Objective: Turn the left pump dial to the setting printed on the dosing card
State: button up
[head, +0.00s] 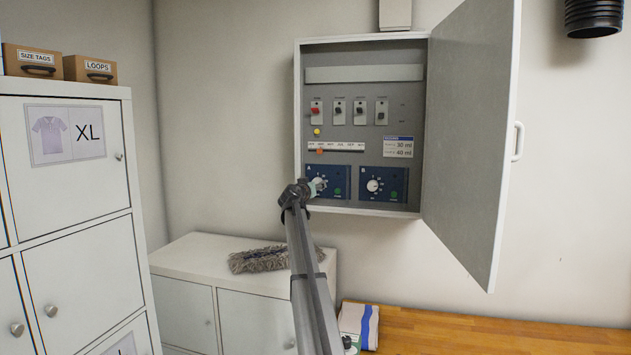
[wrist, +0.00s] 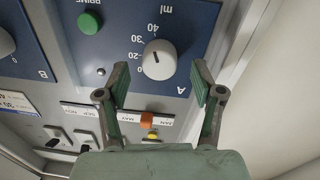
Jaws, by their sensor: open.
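The open wall cabinet holds two blue dial panels. The left pump dial, marked A, is a white knob (head: 319,184) partly covered by my gripper (head: 307,187). In the wrist view, upside down, the knob (wrist: 159,60) lies just ahead of and between the fingertips of my gripper (wrist: 160,78), which is open; no contact shows. The numbers 20, 30 and 40 and "ml" stand around the knob; its exact setting is hard to read. The dosing card (head: 398,147) reads 30 ml above 40 ml; its small line labels are illegible. Dial B (head: 373,185) is at right.
Above the dials are several switches (head: 337,112), a month strip (head: 336,146) with an orange slider, and a yellow button. The cabinet door (head: 470,140) stands open at right. Below are a white low cupboard (head: 190,255) with a grey duster (head: 259,260) and a wooden counter (head: 480,335).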

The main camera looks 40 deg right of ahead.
jog(key=shift+p+x, duration=0.35)
jog(key=shift+x, duration=0.85)
jog(key=shift+c, duration=0.3)
jog(key=c, duration=1.1)
jog(key=shift+n+b, duration=0.3)
jog(key=shift+b, duration=0.15)
jog(key=n+b, duration=0.2)
jog(key=b, duration=0.1)
jog(key=shift+f, duration=0.15)
jog(key=n+b, duration=0.2)
jog(key=n, duration=0.3)
jog(key=shift+t+b, duration=0.3)
jog(key=shift+r+n, duration=0.25)
jog(key=shift+n, duration=0.05)
